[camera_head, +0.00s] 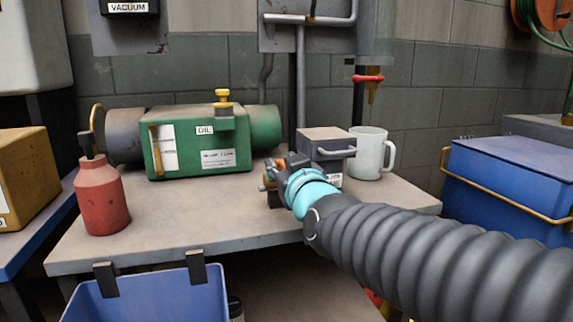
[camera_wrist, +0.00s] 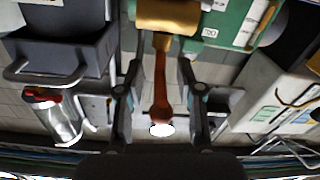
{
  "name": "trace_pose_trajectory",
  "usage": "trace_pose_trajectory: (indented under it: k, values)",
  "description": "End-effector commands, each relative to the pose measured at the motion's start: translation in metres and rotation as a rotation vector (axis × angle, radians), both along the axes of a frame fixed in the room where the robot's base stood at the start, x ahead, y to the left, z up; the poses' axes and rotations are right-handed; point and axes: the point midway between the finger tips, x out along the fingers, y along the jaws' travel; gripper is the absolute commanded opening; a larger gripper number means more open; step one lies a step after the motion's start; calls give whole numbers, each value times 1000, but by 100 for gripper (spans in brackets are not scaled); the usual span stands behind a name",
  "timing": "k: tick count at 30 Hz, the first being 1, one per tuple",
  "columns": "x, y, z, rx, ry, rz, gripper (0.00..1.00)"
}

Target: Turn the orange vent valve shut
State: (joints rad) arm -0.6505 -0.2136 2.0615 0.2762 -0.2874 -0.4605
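The orange vent valve's lever (camera_wrist: 161,85) hangs from a brass body (camera_wrist: 168,17) in the wrist view. My gripper (camera_wrist: 160,100) is open, with one finger on each side of the lever and a gap showing on both sides. In the head view my gripper (camera_head: 274,172) is at the back of the bench, between the green box and the dark grey box. There the valve is mostly hidden by my gripper; only small brass and orange bits show around it.
The green box (camera_head: 205,145) stands to the left, the dark grey box (camera_head: 325,140) and a white mug (camera_head: 370,154) to the right. A red bottle (camera_head: 100,200) stands at the bench's left. A red handle (camera_head: 368,78) sits on a pipe above. The bench front (camera_head: 190,225) is clear.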

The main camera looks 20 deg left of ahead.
Motion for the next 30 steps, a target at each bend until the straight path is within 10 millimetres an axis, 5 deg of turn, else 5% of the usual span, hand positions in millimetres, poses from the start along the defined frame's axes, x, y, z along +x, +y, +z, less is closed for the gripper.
trace_pose_trajectory:
  k: [12, 17, 30]
  values:
    - [7, 4, 0, 0, 0, -1, 36]
    - [7, 3, 0, 0, 0, -2, 1]
    - [12, 0, 1, 2, 1, -15, 0]
